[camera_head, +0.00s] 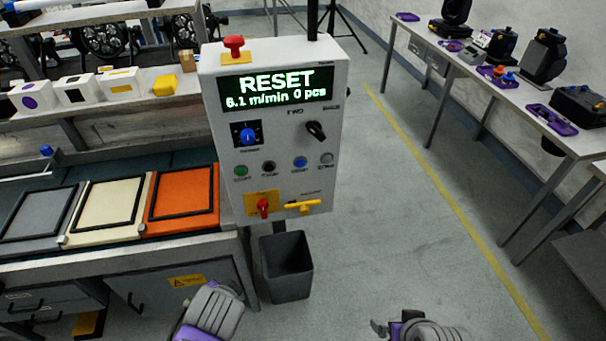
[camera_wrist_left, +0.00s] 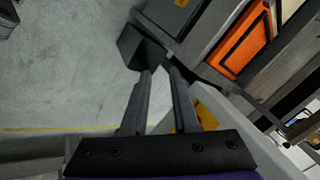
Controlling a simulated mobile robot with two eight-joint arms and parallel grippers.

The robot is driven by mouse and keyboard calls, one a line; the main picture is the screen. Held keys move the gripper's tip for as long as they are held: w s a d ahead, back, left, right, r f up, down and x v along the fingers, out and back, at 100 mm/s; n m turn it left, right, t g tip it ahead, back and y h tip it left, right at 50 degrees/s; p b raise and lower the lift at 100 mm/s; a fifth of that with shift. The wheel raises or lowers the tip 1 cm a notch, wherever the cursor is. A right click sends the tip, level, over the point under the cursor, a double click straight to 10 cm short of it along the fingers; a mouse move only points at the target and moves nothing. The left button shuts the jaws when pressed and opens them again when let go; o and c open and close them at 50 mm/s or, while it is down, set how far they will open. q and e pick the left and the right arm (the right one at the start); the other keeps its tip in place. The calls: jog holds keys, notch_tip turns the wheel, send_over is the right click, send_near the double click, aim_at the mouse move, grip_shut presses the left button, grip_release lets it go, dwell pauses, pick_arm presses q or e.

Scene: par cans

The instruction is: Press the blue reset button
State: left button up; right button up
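The control box (camera_head: 216,120) stands at the conveyor's right end, its display (camera_head: 277,88) reading RESET, 6.1 m/min, 0 pcs. The blue button (camera_head: 300,163) is third in its lower row, between a black button (camera_head: 269,167) and a pale grey one (camera_head: 326,159). A blue knob (camera_head: 248,136) sits above the row. My left arm is low in front of the box in the head view. Its gripper (camera_wrist_left: 160,72) shows in the left wrist view, fingers apart with nothing between them. My right gripper (camera_head: 379,328) is partly visible at the bottom edge; its opening is unclear.
A green button (camera_head: 241,172), black selector (camera_head: 315,131), red switch (camera_head: 263,208) and yellow handle (camera_head: 303,207) share the box front. A red mushroom button (camera_head: 233,45) is on top. A dark bin (camera_head: 286,267) stands below. Floor to the right is clear up to a table (camera_head: 500,95).

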pick_arm(q)
jog(key=w+m, duration=0.1)
jog(key=m, duration=0.1)
jog(key=w+m+t+y+b, duration=0.1)
jog(key=w+m, duration=0.1)
jog(key=w+d+m+y, duration=0.1)
jog(key=m, duration=0.1)
jog(key=shift+w+d+r+m+t, duration=0.1)
jog(key=shift+w+r+m+t, duration=0.05)
jog(key=shift+r+m+t, duration=0.2)
grip_shut()
jog(key=w+d+r+m+t+b, duration=0.2)
jog(key=w+d+r+m+t, duration=0.2)
jog(key=d+m, duration=0.4)
jog(key=w+d+r+m+t+b, duration=0.2)
jog(key=w+d+r+m+t, duration=0.3)
jog(key=d+m, duration=0.4)
jog(key=shift+d+r+m+t+y, duration=0.3)
jog(key=shift+r+m+t, duration=0.15)
jog(key=shift+r+m, duration=0.55)
jog(key=shift+f, duration=0.15)
